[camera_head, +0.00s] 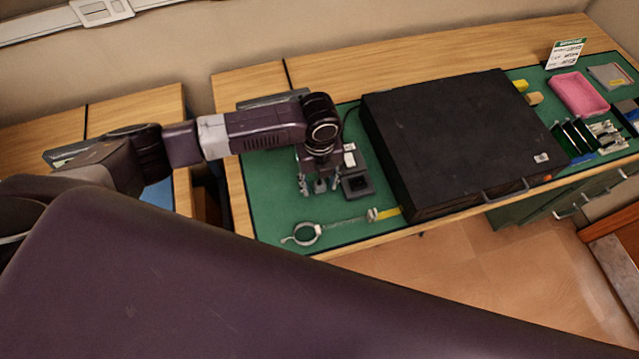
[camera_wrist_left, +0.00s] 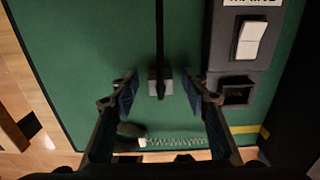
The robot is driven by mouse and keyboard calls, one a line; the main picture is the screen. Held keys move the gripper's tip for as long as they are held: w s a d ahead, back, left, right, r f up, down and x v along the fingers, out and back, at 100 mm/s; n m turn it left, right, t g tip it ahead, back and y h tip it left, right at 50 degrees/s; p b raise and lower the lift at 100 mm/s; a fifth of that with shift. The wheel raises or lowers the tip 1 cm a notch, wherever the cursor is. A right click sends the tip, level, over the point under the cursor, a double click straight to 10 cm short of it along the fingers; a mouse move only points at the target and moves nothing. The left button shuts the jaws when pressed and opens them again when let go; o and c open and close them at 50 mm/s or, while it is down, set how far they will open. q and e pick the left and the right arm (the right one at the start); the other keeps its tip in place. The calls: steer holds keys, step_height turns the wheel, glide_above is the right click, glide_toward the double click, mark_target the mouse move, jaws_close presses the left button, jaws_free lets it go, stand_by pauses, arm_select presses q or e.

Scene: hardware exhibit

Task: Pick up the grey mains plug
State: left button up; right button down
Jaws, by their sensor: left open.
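The grey mains plug (camera_wrist_left: 160,83) lies on the green mat (camera_wrist_left: 90,40), with a dark cable running up from it in the left wrist view. In the head view a small grey block that looks like the plug (camera_head: 320,186) shows under my left gripper (camera_head: 319,184). The left gripper is open, pointing down, with one finger on each side of the plug and a gap on both sides. I cannot tell its exact height above the mat. My right gripper is not in view.
A dark mains unit with a white rocker switch (camera_wrist_left: 248,41) and a black socket (camera_wrist_left: 237,93) stands just right of the gripper. A large black case (camera_head: 450,140) is beyond it. A round clamp-like tool (camera_head: 305,234) lies near the front edge. A pink tray (camera_head: 578,93) is far right.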

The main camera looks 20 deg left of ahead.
arm_select(q)
steer(key=c, duration=0.9)
steer(key=shift+c, duration=0.2)
